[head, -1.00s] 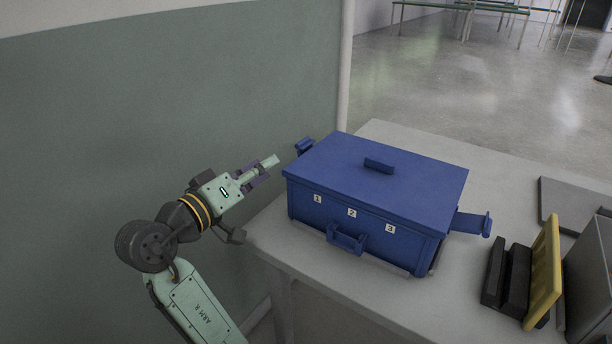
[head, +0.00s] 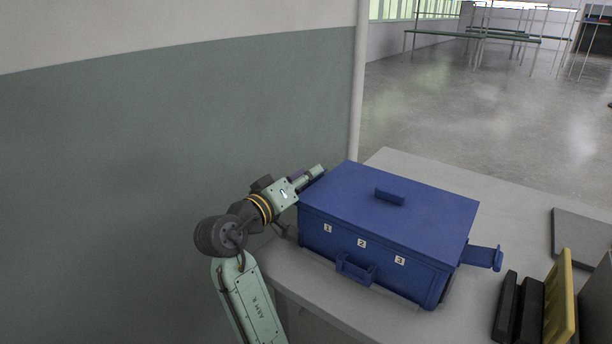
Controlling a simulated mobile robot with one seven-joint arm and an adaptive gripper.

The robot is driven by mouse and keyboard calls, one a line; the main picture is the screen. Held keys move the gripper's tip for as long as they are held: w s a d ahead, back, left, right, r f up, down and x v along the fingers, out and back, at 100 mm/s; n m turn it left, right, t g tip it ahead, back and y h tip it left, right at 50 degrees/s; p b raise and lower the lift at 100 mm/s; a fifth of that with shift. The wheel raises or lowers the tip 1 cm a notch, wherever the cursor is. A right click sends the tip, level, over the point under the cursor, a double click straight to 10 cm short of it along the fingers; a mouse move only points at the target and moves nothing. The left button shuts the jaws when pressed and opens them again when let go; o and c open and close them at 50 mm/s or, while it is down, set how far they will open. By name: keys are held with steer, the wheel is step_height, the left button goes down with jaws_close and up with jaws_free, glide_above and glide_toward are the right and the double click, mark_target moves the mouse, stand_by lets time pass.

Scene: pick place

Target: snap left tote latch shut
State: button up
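The blue tote (head: 385,225) stands on the table with its lid on. The lid has a raised block handle (head: 390,196), and the front has labels 1, 2 and 3. My gripper (head: 314,174) is at the tote's upper left side, against or very near the lid's left edge. I cannot tell whether it touches. The left latch is hidden behind my gripper. The right latch (head: 483,257) sticks out sideways from the tote's right side. My gripper's fingers are too small and overlapped to show whether they are open or shut.
The table (head: 415,163) has bare room behind the tote. At the right stand black blocks (head: 517,307), a yellow panel (head: 560,300) and a flat grey plate (head: 580,237). A wall (head: 120,180) rises close on the left. A front handle (head: 355,269) juts from the tote.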

steer(key=shift+c, duration=0.3)
jaws_close()
steer(key=shift+f, duration=0.15)
